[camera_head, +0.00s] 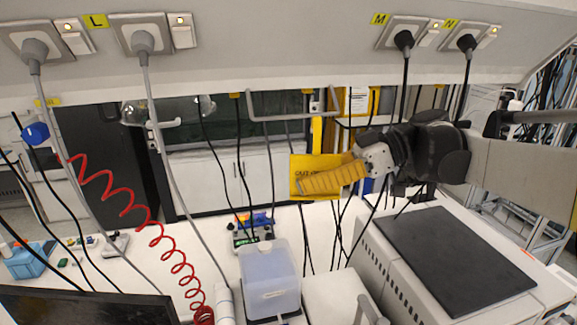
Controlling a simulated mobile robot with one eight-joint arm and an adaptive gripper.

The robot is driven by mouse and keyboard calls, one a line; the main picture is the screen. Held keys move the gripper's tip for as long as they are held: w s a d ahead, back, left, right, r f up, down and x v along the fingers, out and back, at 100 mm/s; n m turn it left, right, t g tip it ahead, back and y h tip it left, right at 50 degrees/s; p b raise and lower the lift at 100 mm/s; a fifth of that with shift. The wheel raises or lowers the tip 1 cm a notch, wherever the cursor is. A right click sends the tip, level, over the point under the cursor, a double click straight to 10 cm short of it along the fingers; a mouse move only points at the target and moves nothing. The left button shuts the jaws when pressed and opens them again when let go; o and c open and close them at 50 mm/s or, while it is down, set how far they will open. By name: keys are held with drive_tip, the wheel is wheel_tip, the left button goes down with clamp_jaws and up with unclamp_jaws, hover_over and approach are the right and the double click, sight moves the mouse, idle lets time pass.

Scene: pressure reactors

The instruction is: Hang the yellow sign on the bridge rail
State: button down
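My gripper (312,186) reaches in from the right. One ribbed yellow finger lies across the sign's lower right front; the other finger is hidden. The gripper appears shut on the sign.
Cables hang from the sockets (143,40) above and cross the space around the rail. A red coiled hose (130,205) hangs at left. A plastic canister (268,280) stands on the bench below, and a grey box device with a black top (455,260) stands at right.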

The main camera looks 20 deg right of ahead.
drive_tip(key=shift+r, duration=0.1)
drive_tip(key=shift+w, duration=0.2)
drive_tip(key=w+f, duration=0.2)
drive_tip(key=w, duration=1)
drive_tip(key=shift+f, duration=0.15)
idle(0.4)
drive_tip(key=c, duration=1.5)
unclamp_jaws()
drive_tip(key=shift+c, duration=0.2)
